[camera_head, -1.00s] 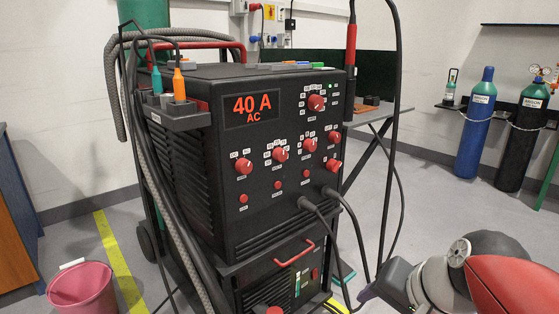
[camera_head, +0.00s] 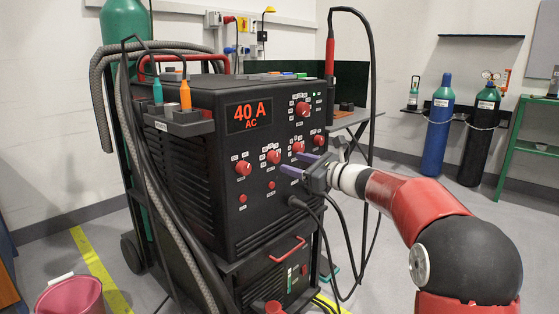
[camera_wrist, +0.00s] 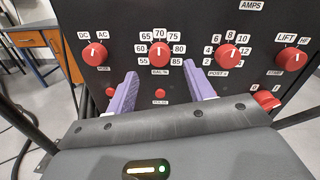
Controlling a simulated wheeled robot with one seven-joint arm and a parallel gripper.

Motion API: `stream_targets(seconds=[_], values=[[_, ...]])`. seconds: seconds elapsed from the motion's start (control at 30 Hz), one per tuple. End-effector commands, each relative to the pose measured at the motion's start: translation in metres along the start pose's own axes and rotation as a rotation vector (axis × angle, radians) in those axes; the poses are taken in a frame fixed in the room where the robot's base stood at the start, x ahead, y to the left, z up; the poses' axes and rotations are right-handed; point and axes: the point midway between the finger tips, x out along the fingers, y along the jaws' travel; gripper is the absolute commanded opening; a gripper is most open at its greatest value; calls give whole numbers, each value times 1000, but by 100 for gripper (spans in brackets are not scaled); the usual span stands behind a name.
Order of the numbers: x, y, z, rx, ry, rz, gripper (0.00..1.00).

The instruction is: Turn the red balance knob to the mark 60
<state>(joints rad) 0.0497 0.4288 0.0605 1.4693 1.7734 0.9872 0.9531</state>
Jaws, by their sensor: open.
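The red balance knob (camera_wrist: 159,55) is on the dark front panel, ringed by marks from 55 to 85. Its white line points about straight up, near the mark 70. The mark 60 (camera_wrist: 139,48) is to its left. The knob also shows in the head view (camera_head: 273,157). My gripper (camera_wrist: 162,84) is open and empty, its two purple fingers pointing at the panel. In the wrist view the fingertips appear below the knob, one to each side, and not closed around it. In the head view my gripper (camera_head: 291,164) is in front of the panel, right of the knob.
Other red knobs stand close by: the AC/DC knob (camera_wrist: 95,55), the post-flow knob (camera_wrist: 228,55) and the lift/HF knob (camera_wrist: 291,56). A small red button (camera_wrist: 160,95) sits below the balance knob. Black cables (camera_head: 343,240) hang below my gripper.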

Motion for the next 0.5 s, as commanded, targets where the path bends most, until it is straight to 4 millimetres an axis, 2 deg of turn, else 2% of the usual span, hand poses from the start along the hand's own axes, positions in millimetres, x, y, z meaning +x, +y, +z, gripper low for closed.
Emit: stream_targets(seconds=[0.1, 0.23, 0.5], values=[[22, 1, 1, -1, 0, 4, 53], [40, 1, 1, -3, 1, 3, 53], [55, 1, 0, -3, 3, 1, 53]])
